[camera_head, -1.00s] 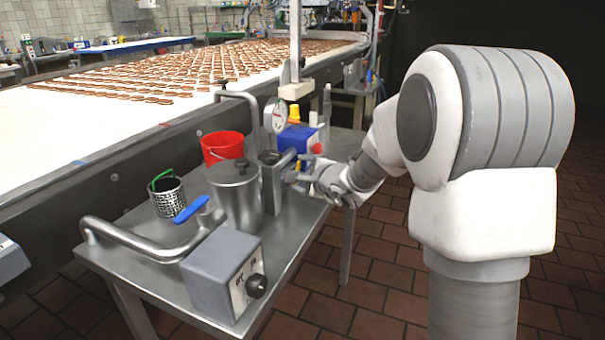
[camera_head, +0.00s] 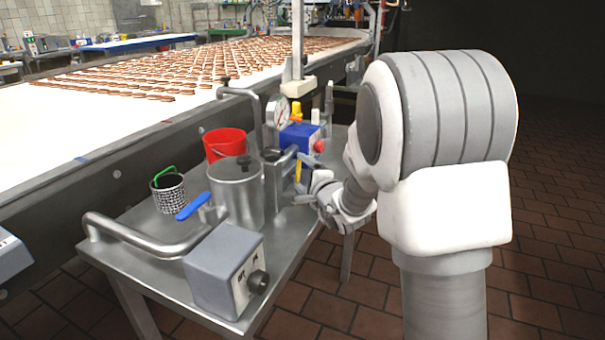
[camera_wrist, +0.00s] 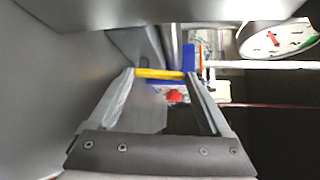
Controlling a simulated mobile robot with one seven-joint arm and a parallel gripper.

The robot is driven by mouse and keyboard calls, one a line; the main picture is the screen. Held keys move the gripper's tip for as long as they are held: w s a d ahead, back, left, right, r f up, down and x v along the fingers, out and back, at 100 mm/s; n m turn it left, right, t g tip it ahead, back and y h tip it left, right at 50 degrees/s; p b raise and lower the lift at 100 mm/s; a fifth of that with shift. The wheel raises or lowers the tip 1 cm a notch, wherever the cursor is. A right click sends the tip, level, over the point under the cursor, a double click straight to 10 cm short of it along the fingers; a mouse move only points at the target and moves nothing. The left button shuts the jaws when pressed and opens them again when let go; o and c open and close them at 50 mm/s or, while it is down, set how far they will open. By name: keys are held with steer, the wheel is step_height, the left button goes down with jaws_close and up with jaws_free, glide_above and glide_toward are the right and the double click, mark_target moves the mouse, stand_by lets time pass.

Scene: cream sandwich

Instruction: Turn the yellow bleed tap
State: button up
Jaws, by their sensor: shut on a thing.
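The yellow bleed tap (camera_head: 298,170) shows in the head view as a short yellow lever, close to upright, at the right side of the steel pot group. In the wrist view the yellow lever (camera_wrist: 160,73) spans the gap between my fingertips. My gripper (camera_head: 303,181) is at the tap, with one finger above and one below in the head view. In the wrist view my gripper (camera_wrist: 161,75) is shut on the lever, a fingertip at each end. The tap's mount is not clear to see.
A blue box (camera_head: 299,137) with a red knob and a dial gauge (camera_head: 281,112) stand just behind the tap. A lidded steel pot (camera_head: 237,190), red bucket (camera_head: 222,147) and grey control box (camera_head: 222,270) crowd the steel table. Floor to the right is open.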

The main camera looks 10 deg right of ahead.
steer(key=shift+a, duration=0.15)
steer(key=o, duration=1.2)
steer(key=shift+c, duration=0.2)
steer(key=shift+w+d+m+g, duration=0.25)
steer(key=shift+d+m+g, duration=0.15)
steer(key=shift+m+g, duration=0.55)
steer(key=shift+w+r+g+y, duration=0.1)
steer(key=shift+g+y, duration=0.2)
steer(key=shift+g, duration=0.25)
steer(key=shift+w+m+g, duration=0.2)
steer(key=shift+m+g, duration=0.25)
steer(key=shift+g, duration=0.05)
steer(key=shift+r, duration=0.1)
